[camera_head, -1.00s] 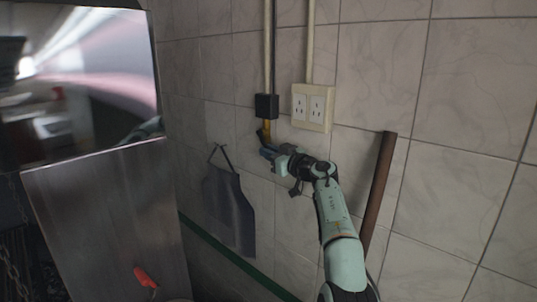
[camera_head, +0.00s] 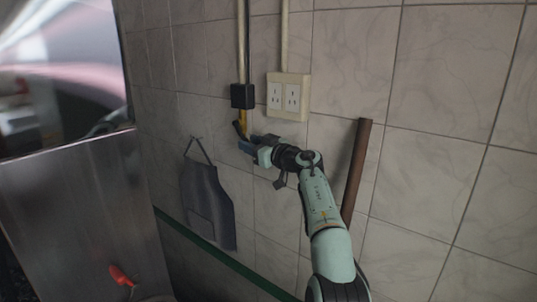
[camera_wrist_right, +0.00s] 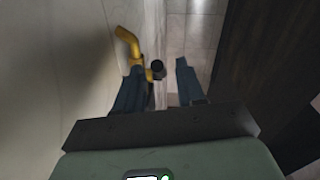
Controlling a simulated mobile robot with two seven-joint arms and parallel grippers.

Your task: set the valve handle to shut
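A yellow bent handle or pipe piece (camera_wrist_right: 128,42) with a dark round end (camera_wrist_right: 157,69) shows in the right wrist view; I take this to be the valve. In the head view a yellow piece (camera_head: 243,117) shows below a black box on the wall, with its lower part partly hidden by my gripper. My right gripper (camera_head: 250,144) is at the wall just below that piece. In the wrist view my right gripper (camera_wrist_right: 159,68) is open, its fingers apart, with the dark round end between the tips. I cannot tell if they touch it. My left gripper is not in view.
A double wall socket (camera_head: 289,95) is above my right gripper. A brown bar (camera_head: 356,172) leans on the tiled wall to the right. A dark apron (camera_head: 208,203) hangs below left. A metal unit (camera_head: 85,215) with a red handle (camera_head: 121,276) stands at the left.

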